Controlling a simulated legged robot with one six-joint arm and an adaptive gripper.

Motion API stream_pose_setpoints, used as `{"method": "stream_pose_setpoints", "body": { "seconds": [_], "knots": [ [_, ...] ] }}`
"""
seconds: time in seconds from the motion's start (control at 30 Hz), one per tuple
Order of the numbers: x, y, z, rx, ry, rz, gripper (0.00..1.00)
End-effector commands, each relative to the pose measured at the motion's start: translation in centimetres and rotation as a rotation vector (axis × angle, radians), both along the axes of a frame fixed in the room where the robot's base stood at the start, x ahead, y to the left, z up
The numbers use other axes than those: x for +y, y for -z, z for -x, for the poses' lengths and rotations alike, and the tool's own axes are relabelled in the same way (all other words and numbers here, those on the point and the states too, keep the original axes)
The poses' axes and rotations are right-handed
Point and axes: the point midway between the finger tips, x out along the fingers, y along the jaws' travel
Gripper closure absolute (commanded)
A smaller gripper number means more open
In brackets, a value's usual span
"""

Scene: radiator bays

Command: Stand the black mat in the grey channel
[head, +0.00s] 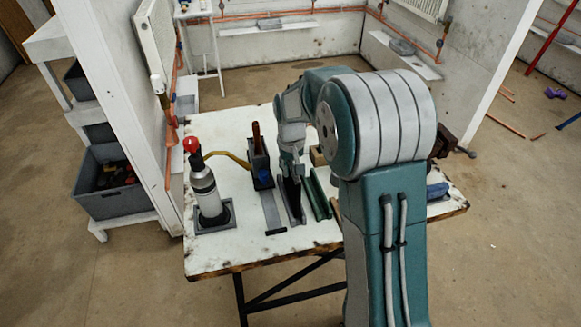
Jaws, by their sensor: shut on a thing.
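My gripper (290,171) points down over the middle of the white workbench and is shut on the black mat (292,194). The mat hangs roughly upright below the fingers. Its lower edge is at or just above the grey channel (298,218), a narrow trough running front to back on the bench. From this view I cannot tell whether the mat touches the channel floor. My arm hides part of the bench to the right.
A green channel (319,197) lies close on the right and a flat grey strip (272,212) on the left. A dark holder (260,168) and a red-topped torch bottle (205,185) stand further left. The bench's (250,250) front left is clear.

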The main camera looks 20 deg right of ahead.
Motion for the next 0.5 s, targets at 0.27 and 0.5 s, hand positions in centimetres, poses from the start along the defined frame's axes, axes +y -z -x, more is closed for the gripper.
{"method": "stream_pose_setpoints", "body": {
  "seconds": [0.27, 0.5],
  "knots": [
    [0.0, 1.5, 0.0, 0.0, 0.0, 0.0, 1.0],
    [0.0, 2.2, 0.0, -0.001, 0.0, 0.0, 1.0]
  ]
}}
